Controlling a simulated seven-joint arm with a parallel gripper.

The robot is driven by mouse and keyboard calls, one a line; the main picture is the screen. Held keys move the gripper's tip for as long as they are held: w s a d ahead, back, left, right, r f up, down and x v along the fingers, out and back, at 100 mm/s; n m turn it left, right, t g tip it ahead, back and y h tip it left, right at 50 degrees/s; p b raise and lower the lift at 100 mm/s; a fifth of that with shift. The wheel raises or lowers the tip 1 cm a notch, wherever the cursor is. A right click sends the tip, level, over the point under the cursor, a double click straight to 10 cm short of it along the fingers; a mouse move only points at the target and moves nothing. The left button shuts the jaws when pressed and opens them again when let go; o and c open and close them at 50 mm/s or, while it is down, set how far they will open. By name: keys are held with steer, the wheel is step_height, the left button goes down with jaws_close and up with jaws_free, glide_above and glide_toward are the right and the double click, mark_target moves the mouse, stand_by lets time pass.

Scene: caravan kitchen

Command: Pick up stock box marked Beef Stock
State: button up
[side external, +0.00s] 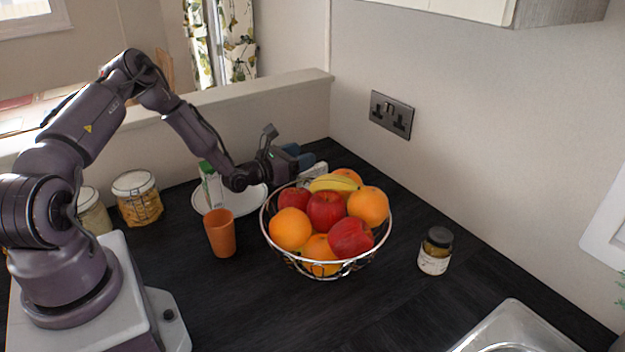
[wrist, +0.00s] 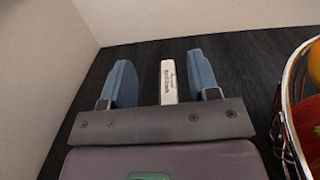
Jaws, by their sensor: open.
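A narrow white box with dark lettering (wrist: 167,84) stands between the fingers of my gripper (wrist: 160,66) in the wrist view. The print is too small to read surely. The box sits nearer the right finger, with dark counter showing on both sides of it, so neither finger appears to touch it. In the side view my gripper (side external: 298,158) reaches low behind the fruit bowl, its blue fingers open. A white box (side external: 316,171) shows there beside the fingers, partly hidden by the fruit and gripper.
A wire fruit bowl (side external: 330,270) stands close in front of my gripper; its rim also shows at right in the wrist view (wrist: 290,120). An orange cup (side external: 220,234), a white plate (side external: 245,203), jars (side external: 138,200) and a dark-lidded jar (side external: 435,252) stand around. Walls bound the corner.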

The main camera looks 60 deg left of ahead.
mark_target(299, 176)
step_height(299, 176, down, 5)
steer(key=shift+f, duration=0.15)
steer(key=shift+w, duration=1.55)
steer(key=c, duration=1)
